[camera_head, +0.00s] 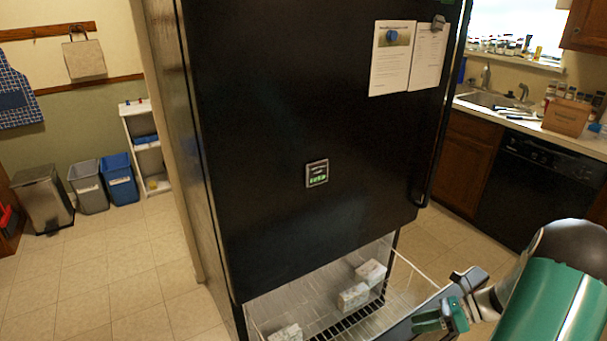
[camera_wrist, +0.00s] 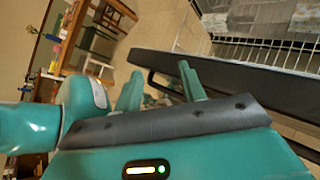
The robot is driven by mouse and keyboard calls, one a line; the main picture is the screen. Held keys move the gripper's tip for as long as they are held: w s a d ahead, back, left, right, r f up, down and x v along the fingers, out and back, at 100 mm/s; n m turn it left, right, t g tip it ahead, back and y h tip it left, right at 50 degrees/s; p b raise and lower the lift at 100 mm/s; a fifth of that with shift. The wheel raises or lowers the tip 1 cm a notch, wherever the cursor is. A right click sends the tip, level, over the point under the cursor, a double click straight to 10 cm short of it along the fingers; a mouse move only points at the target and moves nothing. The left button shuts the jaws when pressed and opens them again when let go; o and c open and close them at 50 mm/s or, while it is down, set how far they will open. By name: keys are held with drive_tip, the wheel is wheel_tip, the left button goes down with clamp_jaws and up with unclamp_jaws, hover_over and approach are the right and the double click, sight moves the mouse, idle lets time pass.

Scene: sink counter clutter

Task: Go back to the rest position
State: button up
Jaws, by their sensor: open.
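My gripper (camera_head: 443,316) is at the lower right in the head view, beside the front of an open bottom drawer (camera_head: 405,285) of a black fridge (camera_head: 260,120). In the wrist view my gripper (camera_wrist: 160,72) has its two teal fingers apart, with nothing seen held between them. The dark drawer front (camera_wrist: 235,88) with its bar handle (camera_wrist: 150,82) lies just beyond the fingers. I cannot tell if a finger touches the handle.
White packages (camera_head: 354,296) lie in the drawer's wire basket (camera_wrist: 265,50). A counter with a sink (camera_head: 487,99) and a black dishwasher (camera_head: 535,185) stand at the right. Bins (camera_head: 42,200) and a white shelf (camera_head: 146,150) stand at the left. The tiled floor (camera_head: 110,265) between is clear.

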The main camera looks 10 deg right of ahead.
drive_tip(key=a+r+n+g+h, duration=0.3)
drive_tip(key=a+r+n+h, duration=0.4)
drive_tip(key=a+r+n, duration=0.9)
drive_tip(key=s+a+r+n+t+h, duration=0.4)
drive_tip(key=s+a+r+n, duration=0.4)
drive_tip(key=r+n, duration=0.3)
drive_tip(key=shift+s+a+r+n+t+h, duration=0.4)
drive_tip(key=shift+s+n+t, duration=0.1)
drive_tip(key=shift+s, duration=0.4)
